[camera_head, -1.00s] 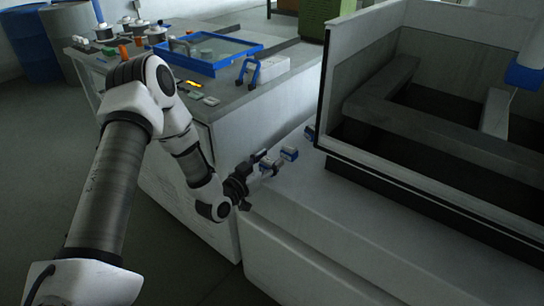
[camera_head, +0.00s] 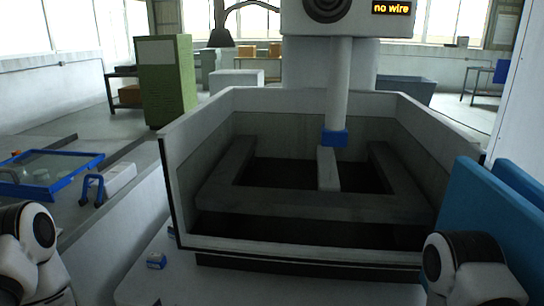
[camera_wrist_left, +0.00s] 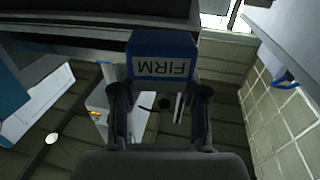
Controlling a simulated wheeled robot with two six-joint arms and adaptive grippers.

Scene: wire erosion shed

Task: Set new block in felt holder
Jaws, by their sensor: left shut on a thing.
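My left gripper (camera_wrist_left: 160,95) is shut on a blue block (camera_wrist_left: 164,43) in the left wrist view. The block has a white label reading FIRM, turned upside down, and sits between the fingertips. In the head view my left gripper is out of frame; only part of that arm shows at the lower left. I cannot make out a felt holder in either view. My right gripper is out of frame.
The open tank (camera_head: 300,242) with grey rails fills the middle of the head view. A blue-framed tray (camera_head: 80,168) and a blue handle (camera_head: 92,188) are at left. Blue panels (camera_head: 485,215) stand at right.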

